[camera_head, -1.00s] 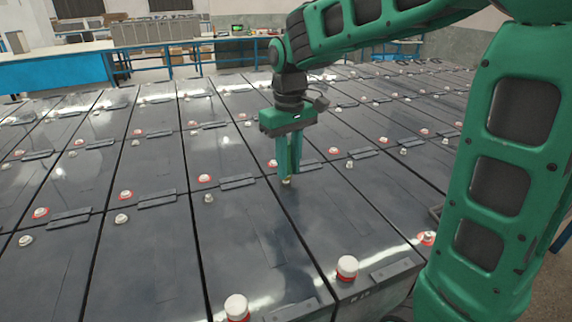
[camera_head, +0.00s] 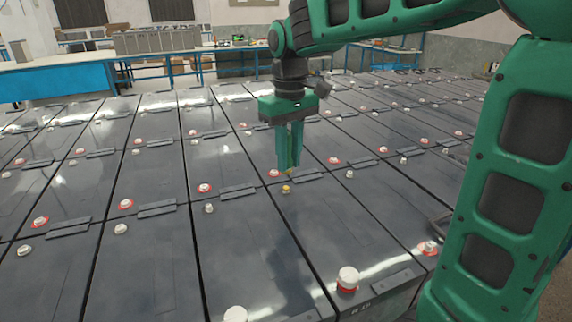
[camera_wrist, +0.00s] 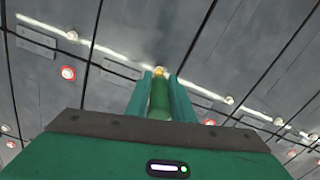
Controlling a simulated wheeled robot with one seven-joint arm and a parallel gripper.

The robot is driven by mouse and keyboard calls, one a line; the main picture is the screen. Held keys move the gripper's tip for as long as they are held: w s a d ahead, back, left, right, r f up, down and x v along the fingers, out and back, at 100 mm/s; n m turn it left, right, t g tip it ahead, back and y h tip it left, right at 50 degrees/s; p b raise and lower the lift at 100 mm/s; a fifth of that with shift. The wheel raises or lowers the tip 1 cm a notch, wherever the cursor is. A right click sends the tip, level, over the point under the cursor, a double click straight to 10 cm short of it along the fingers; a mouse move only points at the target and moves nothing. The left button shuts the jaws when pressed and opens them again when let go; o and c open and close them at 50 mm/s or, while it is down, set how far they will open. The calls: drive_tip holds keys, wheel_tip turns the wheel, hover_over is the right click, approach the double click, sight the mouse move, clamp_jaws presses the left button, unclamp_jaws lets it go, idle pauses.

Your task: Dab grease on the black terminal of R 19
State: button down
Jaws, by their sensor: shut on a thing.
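My gripper (camera_head: 289,165) points down, shut on a slim green grease tool (camera_wrist: 159,100). The tool's tip is just above a small terminal post (camera_head: 286,189), with a small gap in the head view. This post looks yellow, unlike the pale posts nearby. In the wrist view a yellow spot (camera_wrist: 159,71) shows at the tool's end; I cannot tell how much of it is the tip and how much the post. A red-ringed terminal (camera_head: 274,173) stands on the battery behind. No label reading R 19 is legible.
Rows of dark battery cases with narrow gaps fill the floor around. A blue bench (camera_head: 60,76) stands far left. Air above the battery tops is clear.

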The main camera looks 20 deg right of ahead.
sight(289, 135)
drive_tip(key=shift+r, duration=1.65)
